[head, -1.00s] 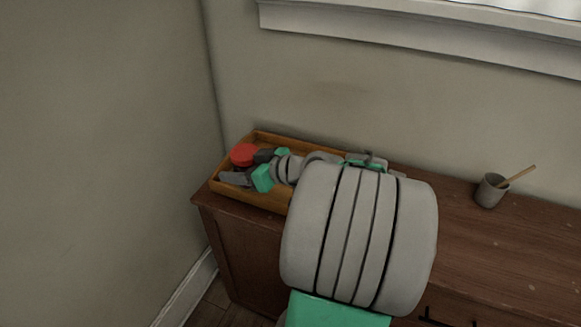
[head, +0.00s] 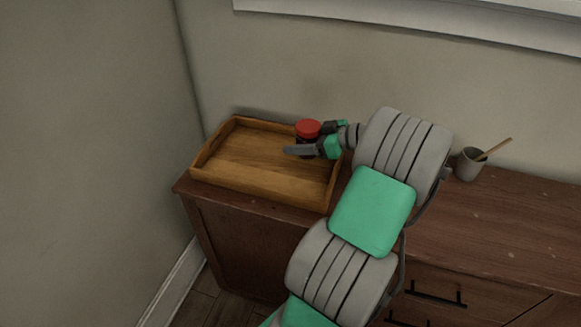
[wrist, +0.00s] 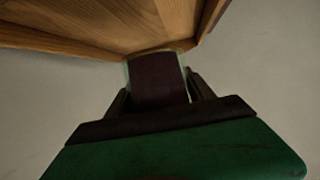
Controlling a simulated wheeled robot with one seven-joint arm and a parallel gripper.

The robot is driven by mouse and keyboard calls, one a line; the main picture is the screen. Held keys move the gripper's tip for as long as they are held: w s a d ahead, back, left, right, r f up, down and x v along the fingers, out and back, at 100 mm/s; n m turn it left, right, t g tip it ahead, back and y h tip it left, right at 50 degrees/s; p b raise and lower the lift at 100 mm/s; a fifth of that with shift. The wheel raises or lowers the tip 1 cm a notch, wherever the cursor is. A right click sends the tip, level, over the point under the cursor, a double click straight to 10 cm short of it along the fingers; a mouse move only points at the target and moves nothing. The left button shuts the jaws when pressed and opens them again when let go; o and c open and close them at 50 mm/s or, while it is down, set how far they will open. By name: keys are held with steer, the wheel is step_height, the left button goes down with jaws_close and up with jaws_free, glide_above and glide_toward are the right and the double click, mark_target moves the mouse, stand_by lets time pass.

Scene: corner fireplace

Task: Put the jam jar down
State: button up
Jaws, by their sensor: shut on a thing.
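The jam jar has a red lid (head: 308,129) and a dark body; it is upright at the right end of the wooden tray (head: 265,191). My gripper (head: 306,147) reaches in from the right and is shut around the jar's body, one finger in front of it. In the wrist view the dark jar body (wrist: 157,80) sits between the two fingers, with the tray's wood beyond. The jar's bottom is hidden by the near finger, so I cannot tell whether it touches the tray floor.
The tray stands on the left end of a brown wooden cabinet (head: 480,225), near the wall corner. The tray's left and middle floor is bare. A grey cup (head: 468,165) with a wooden stick stands to the right, behind my arm. A window sill runs above.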

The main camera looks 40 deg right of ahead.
steer(key=b, duration=0.4)
glide_above(292, 164)
steer(key=s, duration=0.1)
steer(key=f, duration=0.4)
steer(key=shift+s+a+f, duration=0.2)
steer(key=shift+a+f, duration=0.05)
steer(key=shift+f, duration=0.1)
steer(key=shift+w+d+p, duration=0.15)
steer(key=shift+w+p, duration=0.15)
steer(key=shift+w+d+f, duration=0.1)
steer(key=shift+w+f, duration=0.1)
steer(key=shift+f, duration=0.1)
steer(key=shift+w+d+f, duration=0.1)
steer(key=shift+w+f, duration=0.05)
steer(key=shift+f, duration=0.8)
steer(key=shift+w+f, duration=0.1)
steer(key=shift+f, duration=0.8)
steer(key=shift+f, duration=0.1)
steer(key=o, duration=1.8)
steer(key=shift+f, duration=0.1)
